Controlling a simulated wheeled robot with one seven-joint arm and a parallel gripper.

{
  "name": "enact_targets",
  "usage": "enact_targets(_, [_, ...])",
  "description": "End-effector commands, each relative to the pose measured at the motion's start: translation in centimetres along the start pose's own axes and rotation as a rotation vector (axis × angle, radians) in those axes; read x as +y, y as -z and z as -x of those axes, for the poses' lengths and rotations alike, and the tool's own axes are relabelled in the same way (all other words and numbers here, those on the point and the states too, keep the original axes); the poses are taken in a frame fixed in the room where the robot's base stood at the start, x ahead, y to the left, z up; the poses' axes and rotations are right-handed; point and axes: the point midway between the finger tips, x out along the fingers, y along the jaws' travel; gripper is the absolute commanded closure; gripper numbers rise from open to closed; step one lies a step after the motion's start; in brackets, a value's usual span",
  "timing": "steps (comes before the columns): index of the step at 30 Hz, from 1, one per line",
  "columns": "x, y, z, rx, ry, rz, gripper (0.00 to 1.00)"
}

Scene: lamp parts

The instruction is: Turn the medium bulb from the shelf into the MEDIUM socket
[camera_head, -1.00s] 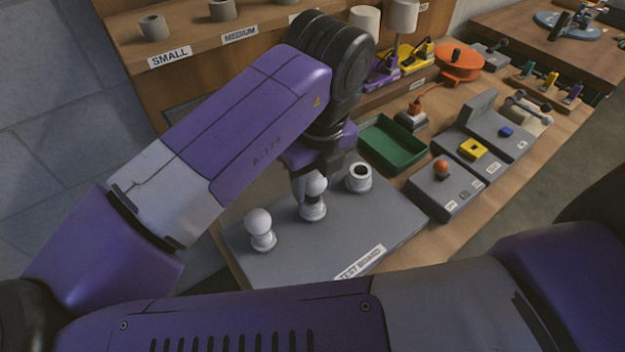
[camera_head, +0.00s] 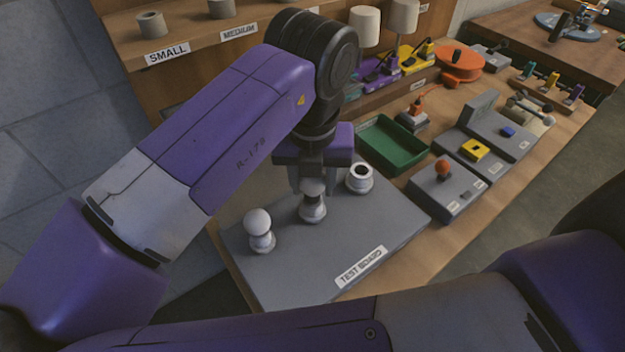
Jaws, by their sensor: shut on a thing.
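The grey test board (camera_head: 290,262) carries three white sockets in a row. A white bulb (camera_head: 312,188) stands at the middle socket (camera_head: 312,211), upright above it. My gripper (camera_head: 312,184) points down and is shut on this bulb; its fingers cover much of the glass. Whether the bulb's thread is fully down in the socket cannot be seen. Another white bulb (camera_head: 257,221) sits in the left socket (camera_head: 262,243). The right socket (camera_head: 359,178) is empty, with its dark opening showing. The sockets' size labels are not visible.
The shelf (camera_head: 190,45) behind has SMALL and MEDIUM labels and grey ring holders. A green tray (camera_head: 393,146) lies right of my gripper. Grey switch boxes (camera_head: 445,190) stand farther right. My arm crosses the left and front of the view.

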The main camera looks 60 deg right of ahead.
Motion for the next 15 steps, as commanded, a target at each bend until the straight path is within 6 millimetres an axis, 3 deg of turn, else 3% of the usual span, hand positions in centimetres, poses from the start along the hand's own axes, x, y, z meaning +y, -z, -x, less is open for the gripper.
enact_targets(6, [-0.02,-0.02,-0.06,-0.002,0.022,-0.176,0.89])
enact_targets(15, [-0.02,-0.01,-0.01,-0.001,0.025,-0.203,0.89])
